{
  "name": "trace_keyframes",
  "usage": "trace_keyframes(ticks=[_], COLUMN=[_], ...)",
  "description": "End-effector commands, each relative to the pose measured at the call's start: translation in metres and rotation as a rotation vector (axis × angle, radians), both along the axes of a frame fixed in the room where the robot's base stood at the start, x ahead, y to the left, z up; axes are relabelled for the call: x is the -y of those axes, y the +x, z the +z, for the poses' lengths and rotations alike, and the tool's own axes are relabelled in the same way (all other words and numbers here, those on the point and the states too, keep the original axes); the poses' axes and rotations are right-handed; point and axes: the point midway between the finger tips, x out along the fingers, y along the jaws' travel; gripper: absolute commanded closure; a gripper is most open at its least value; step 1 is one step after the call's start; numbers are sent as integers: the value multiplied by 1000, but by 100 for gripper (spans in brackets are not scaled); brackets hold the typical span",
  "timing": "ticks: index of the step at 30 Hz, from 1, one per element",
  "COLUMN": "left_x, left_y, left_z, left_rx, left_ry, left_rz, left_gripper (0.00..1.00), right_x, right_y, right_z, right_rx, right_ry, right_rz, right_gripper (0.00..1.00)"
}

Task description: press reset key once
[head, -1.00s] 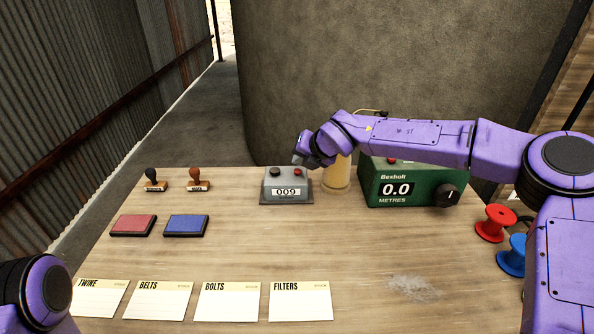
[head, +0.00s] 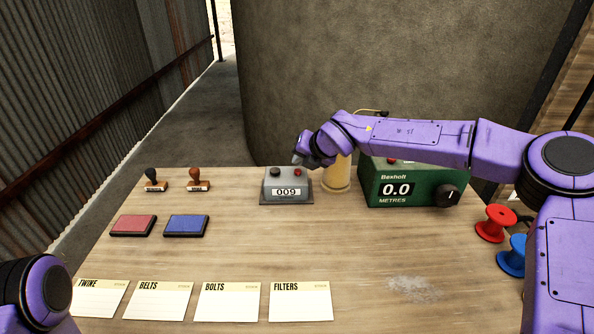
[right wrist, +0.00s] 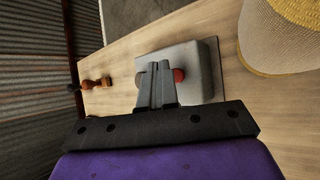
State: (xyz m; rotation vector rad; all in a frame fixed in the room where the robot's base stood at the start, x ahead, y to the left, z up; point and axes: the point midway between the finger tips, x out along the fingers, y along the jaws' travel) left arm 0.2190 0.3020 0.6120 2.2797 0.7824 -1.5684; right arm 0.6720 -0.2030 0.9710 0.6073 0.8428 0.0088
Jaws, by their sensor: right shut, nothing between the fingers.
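A small grey counter box (head: 287,187) stands on the table with a display reading 009. It has a black key (head: 275,171) on its left and a red key (head: 297,172) on its right; no label naming the reset key is readable. My right gripper (head: 298,160) is shut and empty, just above and behind the red key. In the right wrist view the shut fingertips (right wrist: 155,66) lie over the grey box (right wrist: 200,65), beside the red key (right wrist: 179,75); I cannot tell whether they touch it. My left gripper is out of view.
A yellowish cylinder (head: 337,176) stands close right of the counter. A green Bexholt meter (head: 405,187) reading 0.0 is farther right, with red (head: 495,224) and blue spools beyond. Stamps, ink pads (head: 186,226) and label cards (head: 300,303) lie left and in front. The table middle is clear.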

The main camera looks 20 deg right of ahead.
Motion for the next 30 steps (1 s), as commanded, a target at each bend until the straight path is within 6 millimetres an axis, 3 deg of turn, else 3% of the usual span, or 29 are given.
trace_keyframes(ticks=[30], left_x=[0], left_y=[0], left_z=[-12], left_rx=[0], left_ry=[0], left_rz=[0], left_gripper=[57], right_x=[0], right_y=[-1], right_z=[-12], right_rx=[0], right_ry=[0], right_rz=[0], right_gripper=[100])
